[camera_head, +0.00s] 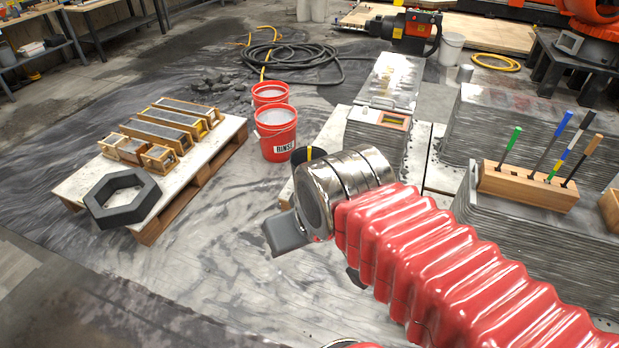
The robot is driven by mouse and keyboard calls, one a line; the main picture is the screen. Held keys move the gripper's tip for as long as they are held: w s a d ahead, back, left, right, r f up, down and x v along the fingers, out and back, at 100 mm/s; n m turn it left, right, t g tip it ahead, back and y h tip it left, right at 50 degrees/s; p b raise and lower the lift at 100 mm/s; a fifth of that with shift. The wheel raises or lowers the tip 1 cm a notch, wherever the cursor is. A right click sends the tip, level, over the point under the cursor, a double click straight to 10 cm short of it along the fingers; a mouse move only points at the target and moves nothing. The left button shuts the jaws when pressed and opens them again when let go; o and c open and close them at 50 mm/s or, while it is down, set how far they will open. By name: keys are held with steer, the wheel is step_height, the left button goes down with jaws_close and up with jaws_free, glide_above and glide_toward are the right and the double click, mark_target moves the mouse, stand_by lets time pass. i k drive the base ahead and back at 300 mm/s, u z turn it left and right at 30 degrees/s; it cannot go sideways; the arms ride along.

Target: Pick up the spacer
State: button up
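I cannot tell for sure which thing is the spacer. A dark grey hexagonal ring (148,201) lies at the near corner of a pale pallet (75,183) on the left; it is a possible match. My gripper (283,234) is at the middle of the view, beyond the metal wrist and red sleeve of my arm. Only a dark grey part of it shows, low over the wet floor and well to the right of the ring. Its fingertips are hidden, so its opening and anything between them cannot be seen.
Wooden moulds (168,125) with grey fill stand on the pallet. Two red buckets (276,132) are right of it. A dark piece with a yellow stripe (310,153) shows behind my wrist. Layered concrete blocks (540,235) and a wooden tool holder (525,187) stand right. Floor between pallet and gripper is clear.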

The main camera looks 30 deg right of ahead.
mark_target(365, 113)
steer(key=i, duration=0.95)
steer(key=z, duration=1.4)
steer(key=k, duration=0.65)
